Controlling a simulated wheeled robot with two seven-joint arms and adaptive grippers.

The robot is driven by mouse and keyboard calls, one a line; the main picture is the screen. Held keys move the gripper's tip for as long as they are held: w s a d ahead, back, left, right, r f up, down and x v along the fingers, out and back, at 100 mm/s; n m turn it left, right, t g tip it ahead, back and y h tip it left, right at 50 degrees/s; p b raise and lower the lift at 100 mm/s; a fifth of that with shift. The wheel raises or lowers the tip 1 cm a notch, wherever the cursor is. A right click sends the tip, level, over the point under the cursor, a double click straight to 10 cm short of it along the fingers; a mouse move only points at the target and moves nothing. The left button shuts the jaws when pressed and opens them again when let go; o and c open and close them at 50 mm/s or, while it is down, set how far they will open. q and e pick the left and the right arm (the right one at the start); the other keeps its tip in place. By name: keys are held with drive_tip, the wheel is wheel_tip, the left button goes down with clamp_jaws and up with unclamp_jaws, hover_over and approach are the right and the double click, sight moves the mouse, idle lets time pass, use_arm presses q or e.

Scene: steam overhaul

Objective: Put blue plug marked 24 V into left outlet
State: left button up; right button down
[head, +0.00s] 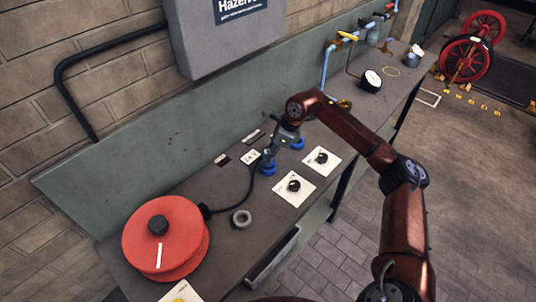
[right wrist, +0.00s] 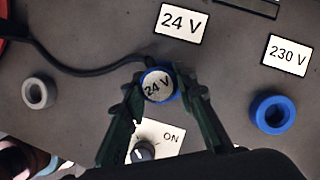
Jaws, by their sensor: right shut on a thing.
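The blue plug (right wrist: 157,85) has a round pale face marked 24 V and a black cable. My right gripper (right wrist: 163,92) is shut on it, one finger on each side. In the head view my right gripper (head: 273,148) points down over the bench, with the blue plug (head: 267,156) at its tips. Blue shows directly below the plug, where the left outlet (head: 268,169) is mostly covered. I cannot tell whether the plug is seated or just above it. The right outlet, an empty blue ring (right wrist: 273,112), lies beside a 230 V label (right wrist: 287,55). My left gripper is out of view.
A 24 V label (right wrist: 181,22) lies behind the plug. The cable runs to a red reel (head: 160,238). A grey ring (head: 241,218) lies near it. Two knobs on white plates (head: 294,187) (head: 321,158) stand towards the front edge. A wall panel stands behind the bench.

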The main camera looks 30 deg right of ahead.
drive_tip(key=shift+f+b, duration=0.35)
drive_tip(key=shift+f, duration=0.6)
drive_tip(key=c, duration=1.5)
unclamp_jaws()
drive_tip(key=shift+r, duration=0.1)
